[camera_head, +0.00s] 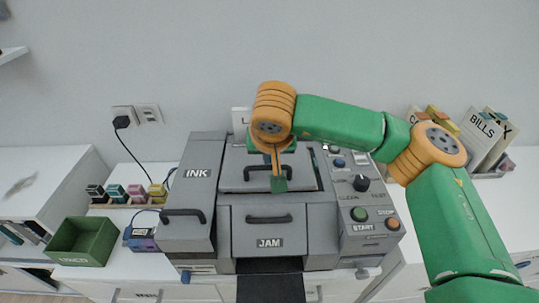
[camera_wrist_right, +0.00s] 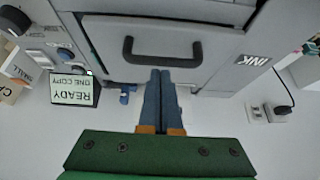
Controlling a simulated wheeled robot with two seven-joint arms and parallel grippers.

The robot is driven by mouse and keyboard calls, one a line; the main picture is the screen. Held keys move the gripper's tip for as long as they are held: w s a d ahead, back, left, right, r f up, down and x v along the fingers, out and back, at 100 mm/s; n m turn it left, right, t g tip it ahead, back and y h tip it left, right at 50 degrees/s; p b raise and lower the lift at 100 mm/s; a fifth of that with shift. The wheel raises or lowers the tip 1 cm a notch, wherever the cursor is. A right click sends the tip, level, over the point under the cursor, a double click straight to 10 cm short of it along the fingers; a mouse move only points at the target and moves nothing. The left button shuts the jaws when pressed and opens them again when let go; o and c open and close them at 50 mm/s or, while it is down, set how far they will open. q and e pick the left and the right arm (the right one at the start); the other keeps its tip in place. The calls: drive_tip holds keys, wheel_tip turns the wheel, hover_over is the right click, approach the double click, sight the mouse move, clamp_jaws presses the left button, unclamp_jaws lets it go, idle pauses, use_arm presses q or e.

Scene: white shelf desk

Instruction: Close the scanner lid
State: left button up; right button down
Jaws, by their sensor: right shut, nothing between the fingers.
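The grey machine's scanner lid (camera_head: 240,160) is the top middle panel with a dark bar handle; it also shows upside down in the right wrist view (camera_wrist_right: 200,42). A dark strip shows along one side edge of the lid, and how far it stands open is hard to tell. My right gripper (camera_head: 279,185) points down over the lid, across its handle in the head view. In the right wrist view its fingers (camera_wrist_right: 161,74) are together and empty, with tips beside the lid's edge and apart from the handle. Whether they touch the lid is unclear. My left gripper is not in view.
Beside the lid are the INK cover (camera_head: 197,173) at left and the START/STOP panel (camera_head: 372,222) at right. The JAM drawer (camera_head: 300,230) is below. A small READY display (camera_wrist_right: 74,90) stands behind. A green bin (camera_head: 84,241) and cartridges are at left.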

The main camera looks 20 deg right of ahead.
drive_tip(key=shift+w+f, duration=0.1)
drive_tip(key=shift+f, duration=0.15)
